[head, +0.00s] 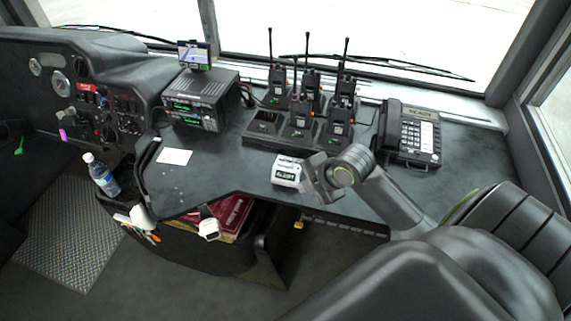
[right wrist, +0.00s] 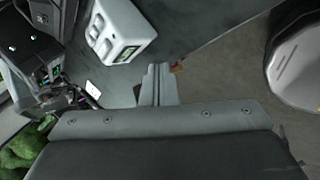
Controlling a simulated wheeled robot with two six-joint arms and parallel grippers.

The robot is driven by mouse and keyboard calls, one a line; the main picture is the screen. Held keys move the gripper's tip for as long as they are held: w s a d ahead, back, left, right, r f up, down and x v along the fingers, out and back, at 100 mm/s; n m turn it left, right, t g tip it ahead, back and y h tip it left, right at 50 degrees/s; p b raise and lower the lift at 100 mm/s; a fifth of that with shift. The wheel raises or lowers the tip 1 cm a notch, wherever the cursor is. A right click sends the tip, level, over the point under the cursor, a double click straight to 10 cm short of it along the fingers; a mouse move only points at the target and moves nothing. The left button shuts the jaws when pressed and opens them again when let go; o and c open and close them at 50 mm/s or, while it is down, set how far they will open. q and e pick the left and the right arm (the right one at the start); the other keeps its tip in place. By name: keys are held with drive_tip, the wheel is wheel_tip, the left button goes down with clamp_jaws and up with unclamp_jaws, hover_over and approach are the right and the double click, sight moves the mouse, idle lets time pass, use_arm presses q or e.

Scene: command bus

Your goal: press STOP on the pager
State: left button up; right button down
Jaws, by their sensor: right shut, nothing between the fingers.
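The pager (head: 287,172) is a small white box with a dark screen showing green text. It sits on the dark desk in front of the radio charger. In the right wrist view the pager (right wrist: 118,30) is at the upper left, with raised white buttons on one face and a green-lit screen at its lower end. I cannot read any button label. My right gripper (head: 318,180) is just to the right of the pager in the head view. Its fingers (right wrist: 158,82) are shut and empty, seemingly apart from the pager. My left gripper is not in view.
A charger (head: 268,142) with several handheld radios stands behind the pager. A desk phone (head: 410,135) is to its right, a radio stack (head: 200,98) to its left. A white card (head: 174,156) lies on bare desk. A bottle (head: 101,175) stands at far left.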

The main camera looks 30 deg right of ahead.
drive_tip(key=w+d+r+n+t+y, duration=0.1)
drive_tip(key=w+d+r+n, duration=0.1)
drive_tip(key=w+r+n, duration=0.8)
drive_tip(key=shift+w+d+r+n+y, duration=0.2)
drive_tip(key=shift+d+r+n+y, duration=0.15)
drive_tip(key=shift+r+n, duration=0.3)
drive_tip(key=shift+a+f, duration=0.1)
drive_tip(key=shift+f, duration=0.1)
drive_tip(key=b, duration=0.6)
hover_over(289, 165)
wheel_tip(289, 165, down, 8)
drive_tip(key=shift+w+r, duration=0.1)
drive_tip(key=shift+r, duration=0.15)
drive_tip(key=shift+f, duration=0.5)
drive_tip(key=shift+f+b, duration=0.1)
drive_tip(key=shift+b, duration=0.2)
drive_tip(key=shift+f+b, duration=0.3)
